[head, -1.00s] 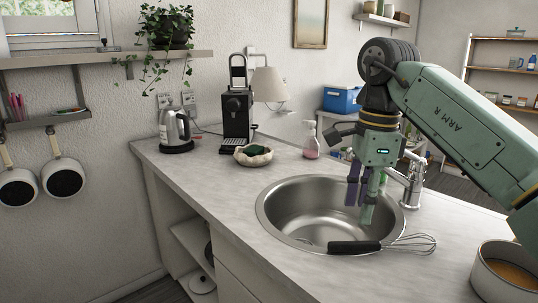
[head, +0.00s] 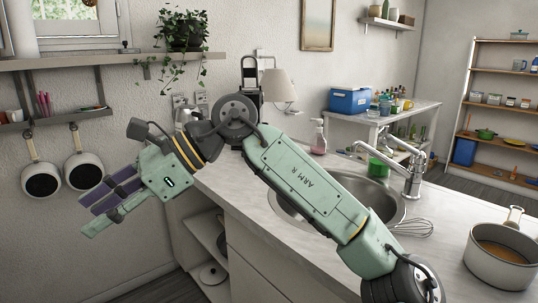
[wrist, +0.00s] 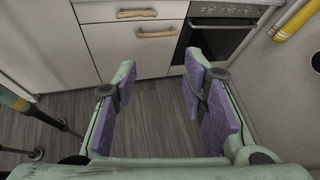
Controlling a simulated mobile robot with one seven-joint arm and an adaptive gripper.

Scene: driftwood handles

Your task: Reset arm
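My gripper (head: 104,202) is at the left in the head view, out past the counter's left edge and in front of the wall with the hanging pans. It points left and a little down. In the wrist view my gripper (wrist: 160,95) has its two purple-padded fingers apart with only floor between them, so it is open and empty. My arm stretches across the counter and hides part of the sink, the kettle and the coffee machine.
A whisk (head: 411,228) lies by the sink (head: 385,203). A pot (head: 500,258) stands at the counter's right. Two pans (head: 42,180) hang on the left wall. The wrist view shows cabinet doors with driftwood handles (wrist: 156,33), an oven (wrist: 222,38) and bare floor.

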